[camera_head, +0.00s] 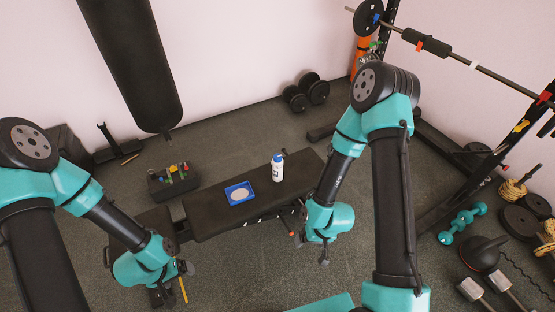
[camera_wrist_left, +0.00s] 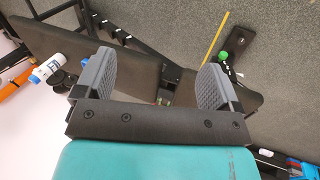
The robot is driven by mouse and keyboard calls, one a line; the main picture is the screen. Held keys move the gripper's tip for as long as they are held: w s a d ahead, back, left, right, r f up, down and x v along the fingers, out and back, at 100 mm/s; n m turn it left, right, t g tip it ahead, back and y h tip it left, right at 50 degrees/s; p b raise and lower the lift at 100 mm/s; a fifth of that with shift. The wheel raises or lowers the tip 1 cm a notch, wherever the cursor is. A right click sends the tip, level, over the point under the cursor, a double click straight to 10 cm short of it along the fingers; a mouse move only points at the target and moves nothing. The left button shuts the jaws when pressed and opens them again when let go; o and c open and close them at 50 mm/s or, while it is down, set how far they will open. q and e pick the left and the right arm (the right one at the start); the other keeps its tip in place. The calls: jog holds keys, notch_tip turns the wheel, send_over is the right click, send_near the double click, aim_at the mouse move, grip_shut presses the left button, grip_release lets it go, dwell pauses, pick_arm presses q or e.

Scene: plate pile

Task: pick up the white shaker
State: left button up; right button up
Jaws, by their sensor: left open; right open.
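The white shaker (camera_head: 277,172) has a blue cap and stands upright on the black bench (camera_head: 212,223), toward its far right end. A white bottle shape with a blue end, which looks like the shaker (camera_wrist_left: 45,71), shows at the left edge of the left wrist view. My left gripper (camera_head: 184,268) is open and empty near the bench's left end, well apart from the shaker. Its two grey fingers (camera_wrist_left: 155,78) are spread with nothing between them. My right gripper (camera_head: 325,252) is open and empty in front of the bench's right part, nearer to the shaker.
A blue tray (camera_head: 229,189) lies on the bench left of the shaker. A black caddy (camera_head: 158,187) with colourful items stands behind the bench. A punching bag (camera_head: 135,60) hangs at upper left. A rack with a barbell (camera_head: 475,65), weights and a kettlebell (camera_head: 482,254) fill the right.

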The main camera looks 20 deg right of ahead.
aim_at(275, 172)
pick_arm(q)
jog(key=w+d+f+n+t, duration=0.35)
jog(key=w+d+n, duration=0.35)
jog(key=w, duration=0.4)
jog(key=w+d+f+n+t, duration=0.2)
jog(key=w+d+f+n, duration=0.2)
jog(key=w+d+n, duration=0.5)
jog(key=w+d+n+t+h, duration=0.2)
jog(key=w+d+n, duration=0.3)
jog(key=d, duration=0.5)
jog(key=w+d+f+n+t+h, duration=0.1)
jog(key=w+d+n+t+h, duration=0.1)
jog(key=w+d+n, duration=0.4)
jog(key=w+d+t, duration=0.1)
jog(key=w+d, duration=0.1)
jog(key=d, duration=0.2)
jog(key=shift+f, duration=0.15)
jog(key=shift+x, duration=6.05)
jog(key=shift+f, duration=0.15)
